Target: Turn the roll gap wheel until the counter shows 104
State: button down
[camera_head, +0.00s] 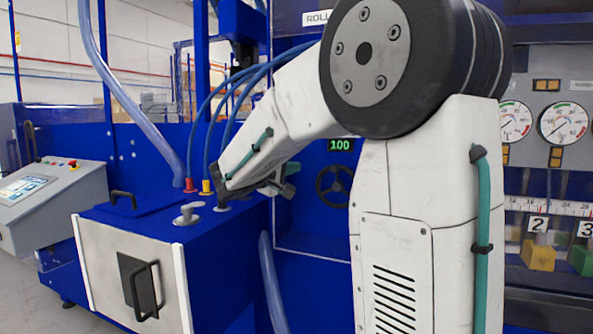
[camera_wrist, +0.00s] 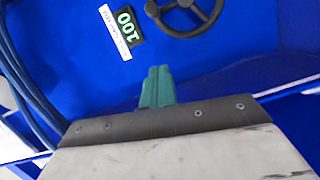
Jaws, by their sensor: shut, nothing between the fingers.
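The roll gap wheel (camera_head: 334,186) is a dark spoked handwheel on the blue machine panel, partly beside my arm in the head view. It also shows at the top of the wrist view (camera_wrist: 184,16), cut off by the edge. The counter (camera_head: 340,145) above it reads 100 in green; it shows tilted in the wrist view (camera_wrist: 128,26). My gripper (camera_wrist: 158,74) has teal fingers, shut and empty, pointing toward the panel below the wheel and counter in the wrist view, apart from the wheel. In the head view my gripper (camera_head: 286,180) is left of the wheel, partly hidden by my arm.
A blue cabinet (camera_head: 130,225) with a silver door and black handle stands at the left, with blue hoses (camera_head: 228,100) rising behind it. A control console (camera_head: 40,195) is at far left. Gauges (camera_head: 563,123) and numbered blocks (camera_head: 539,254) are at the right.

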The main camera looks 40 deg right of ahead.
jog(key=s+d+f, duration=0.1)
jog(key=s+d, duration=0.1)
jog(key=d, duration=0.6)
jog(key=shift+s+d, duration=0.25)
